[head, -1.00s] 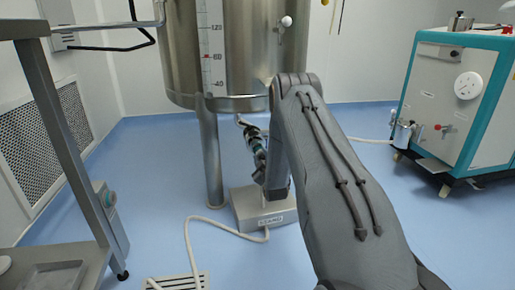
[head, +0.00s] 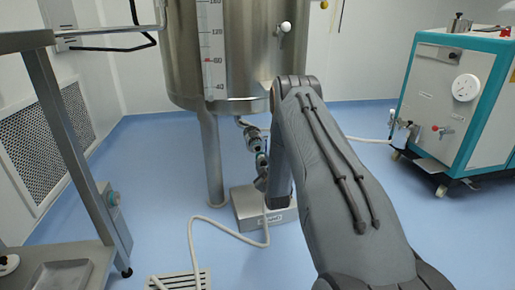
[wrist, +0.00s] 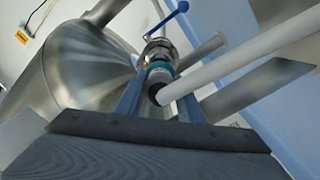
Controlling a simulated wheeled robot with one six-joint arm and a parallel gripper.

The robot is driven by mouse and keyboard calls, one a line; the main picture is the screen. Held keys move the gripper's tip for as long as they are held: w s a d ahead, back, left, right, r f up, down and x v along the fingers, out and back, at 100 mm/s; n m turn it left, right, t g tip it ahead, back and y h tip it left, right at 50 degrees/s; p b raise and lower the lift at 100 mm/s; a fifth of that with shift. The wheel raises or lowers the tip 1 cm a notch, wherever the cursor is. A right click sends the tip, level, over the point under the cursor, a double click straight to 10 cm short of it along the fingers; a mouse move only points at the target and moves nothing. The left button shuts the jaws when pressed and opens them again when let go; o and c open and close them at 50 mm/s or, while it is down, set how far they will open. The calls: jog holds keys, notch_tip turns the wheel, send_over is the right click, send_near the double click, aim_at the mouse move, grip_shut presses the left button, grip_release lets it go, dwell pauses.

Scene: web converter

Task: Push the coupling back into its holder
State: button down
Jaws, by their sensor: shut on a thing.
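The coupling (wrist: 158,80), a black collar with a teal ring and a white hose, is between the blue-grey fingers of my gripper (wrist: 160,90) in the wrist view. The gripper is shut on it. Just beyond it is a metal fitting (wrist: 158,48) with a blue-handled valve (wrist: 168,18); I cannot tell whether they touch. In the head view the teal ring (head: 261,159) shows below the metal fitting under the tank, and my arm hides most of the gripper. A grey box (head: 245,208) with a label stands below; I cannot tell whether it is the holder.
The steel tank (head: 230,60) stands on a leg (head: 212,155) behind the coupling. A white hose (head: 205,223) lies on the blue floor. A steel table (head: 75,265) is at left, and a teal-and-white machine (head: 445,105) at right. The floor between is mostly free.

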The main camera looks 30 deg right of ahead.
jog(key=shift+p+v, duration=0.45)
jog(key=shift+v, duration=0.4)
jog(key=shift+s, duration=0.1)
